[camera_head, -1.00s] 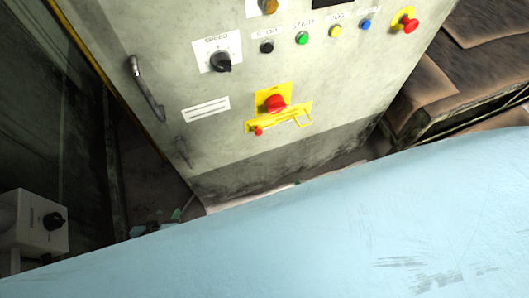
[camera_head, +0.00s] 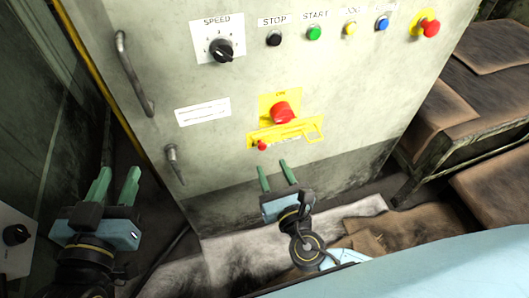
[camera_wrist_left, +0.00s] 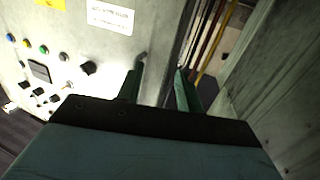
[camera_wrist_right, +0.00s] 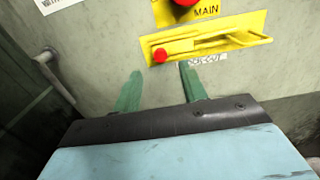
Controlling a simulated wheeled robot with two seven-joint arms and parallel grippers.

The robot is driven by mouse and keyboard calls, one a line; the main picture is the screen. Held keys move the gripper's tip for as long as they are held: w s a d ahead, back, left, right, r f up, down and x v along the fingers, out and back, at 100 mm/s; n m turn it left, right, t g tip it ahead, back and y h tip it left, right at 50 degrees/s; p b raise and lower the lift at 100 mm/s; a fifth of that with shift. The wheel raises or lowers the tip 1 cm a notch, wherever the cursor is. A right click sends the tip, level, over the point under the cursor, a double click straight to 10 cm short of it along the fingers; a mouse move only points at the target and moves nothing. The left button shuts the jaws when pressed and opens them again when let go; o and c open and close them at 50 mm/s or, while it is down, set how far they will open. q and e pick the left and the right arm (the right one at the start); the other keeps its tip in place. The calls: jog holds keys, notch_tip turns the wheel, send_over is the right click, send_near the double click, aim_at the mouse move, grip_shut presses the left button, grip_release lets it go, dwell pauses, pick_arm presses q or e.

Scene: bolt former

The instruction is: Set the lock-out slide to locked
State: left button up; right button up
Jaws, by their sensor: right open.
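The yellow lock-out slide (camera_head: 285,135) is on the cabinet front below a red main knob (camera_head: 281,113) on a yellow plate. A small red knob (camera_head: 262,145) sits at the slide's left end, and a yellow loop is at its right end. The slide also shows in the right wrist view (camera_wrist_right: 215,41), above a partly hidden label. My right gripper (camera_head: 275,171) is open and empty, just below the slide and apart from it. My left gripper (camera_head: 118,180) is open and empty, left of the cabinet's lower door handle.
The grey cabinet (camera_head: 225,160) carries a speed dial (camera_head: 221,50), several push buttons and a red emergency stop (camera_head: 431,28). A long door handle (camera_head: 135,75) and a small handle (camera_head: 172,162) are at left. Brown boxes (camera_head: 500,100) stand at right.

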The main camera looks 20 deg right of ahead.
aim_at(263, 148)
jog(key=w+b, duration=0.1)
jog(key=w, duration=0.4)
jog(key=shift+w+a+f, duration=0.1)
jog(key=shift+w, duration=0.25)
pick_arm(q)
notch_tip(263, 148, up, 6)
jog(key=d+t+h, duration=0.1)
jog(key=t, duration=0.3)
jog(key=shift+s+r+h, duration=0.15)
jog(key=shift+s+h, duration=0.15)
jog(key=shift+s, duration=0.1)
pick_arm(e)
jog(key=shift+w, duration=0.65)
grip_shut()
